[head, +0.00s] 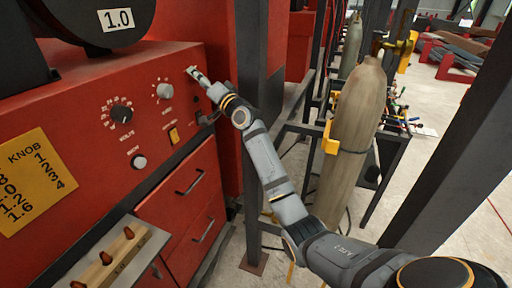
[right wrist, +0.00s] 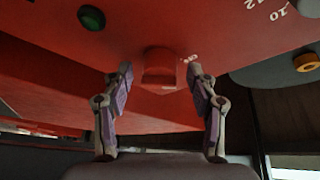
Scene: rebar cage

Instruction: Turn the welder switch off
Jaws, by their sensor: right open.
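The red welder (head: 75,125) fills the left of the head view, its front panel carrying dials and small controls. A small yellow-orange control (head: 174,135) sits low on the panel's right part; I cannot tell whether it is the switch. My right gripper (head: 194,74) is at the panel's upper right edge, partly hidden by its own wrist. In the right wrist view my right gripper (right wrist: 160,70) is open, with a red block-like switch (right wrist: 158,66) on the red face between and beyond its fingertips. Small white lettering is beside it. Contact is not visible. My left gripper is out of view.
A dark dial (head: 122,114) and a pale knob (head: 164,90) are on the panel. A tan gas cylinder (head: 352,130) stands right of the dark post (head: 251,60). Drawers (head: 185,180) are below the panel. A tray with wooden handles (head: 110,258) is lower left.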

